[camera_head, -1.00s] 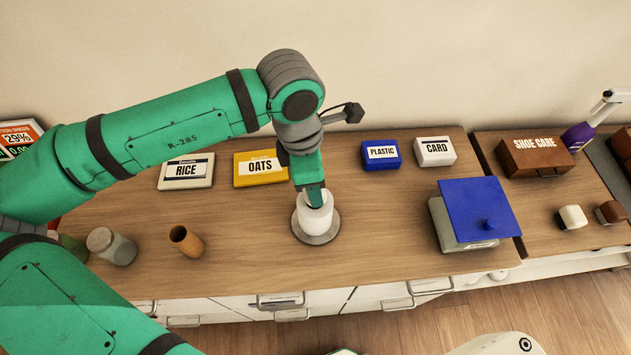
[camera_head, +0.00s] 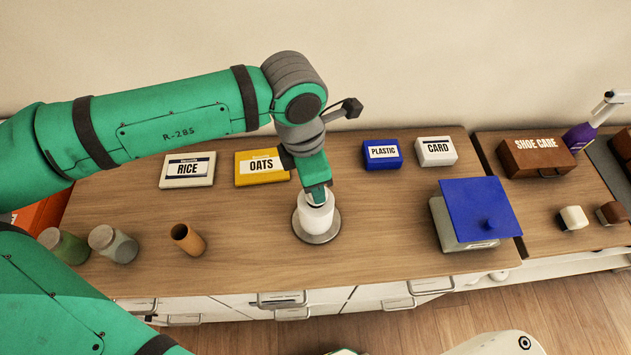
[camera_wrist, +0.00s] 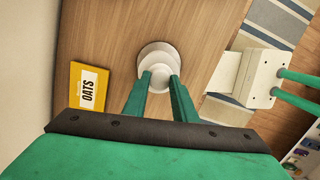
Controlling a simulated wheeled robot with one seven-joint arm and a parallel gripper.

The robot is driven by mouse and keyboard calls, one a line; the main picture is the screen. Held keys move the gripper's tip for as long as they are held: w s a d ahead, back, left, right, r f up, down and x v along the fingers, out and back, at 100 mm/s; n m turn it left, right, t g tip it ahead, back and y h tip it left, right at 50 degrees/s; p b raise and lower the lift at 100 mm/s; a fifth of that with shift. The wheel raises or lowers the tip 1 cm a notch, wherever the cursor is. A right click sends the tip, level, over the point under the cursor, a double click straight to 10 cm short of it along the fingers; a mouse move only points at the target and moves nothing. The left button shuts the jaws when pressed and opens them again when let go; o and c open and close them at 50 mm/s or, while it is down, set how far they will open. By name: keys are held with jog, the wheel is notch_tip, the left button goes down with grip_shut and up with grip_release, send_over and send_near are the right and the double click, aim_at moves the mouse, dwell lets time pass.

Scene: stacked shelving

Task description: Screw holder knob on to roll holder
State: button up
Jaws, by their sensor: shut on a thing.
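The roll holder stands upright on the wooden counter, with its round metal base (camera_head: 330,236) showing under a white roll (camera_head: 316,216). The base also shows in the wrist view (camera_wrist: 146,49). My gripper (camera_head: 317,194) points down over the top of the holder. In the wrist view my gripper (camera_wrist: 161,80) has its two green fingers on either side of a pale round knob (camera_wrist: 160,76) at the holder's top. The fingers are shut on it. The knob is mostly hidden by the fingers in the head view, and its thread cannot be seen.
Rice (camera_head: 188,171) and oats (camera_head: 261,168) boxes lie behind the holder, with plastic (camera_head: 382,154) and card (camera_head: 436,151) boxes to the right. A blue-lidded container (camera_head: 465,226), brown tube (camera_head: 188,239) and jars (camera_head: 113,245) stand on the counter. Counter around the holder is clear.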

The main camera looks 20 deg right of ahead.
jog(key=m, duration=0.6)
jog(key=shift+g, duration=0.4)
jog(key=m, duration=0.5)
jog(key=shift+w+y, duration=0.1)
jog(key=shift+y, duration=0.3)
jog(key=shift+m, duration=0.4)
jog(key=m, duration=0.5)
jog(key=shift+d+m+g+y, duration=0.15)
jog(key=shift+m+g+y, duration=0.15)
jog(key=m, duration=0.5)
jog(key=shift+m+y, duration=0.3)
jog(key=o, duration=0.8)
jog(key=shift+c, duration=0.2)
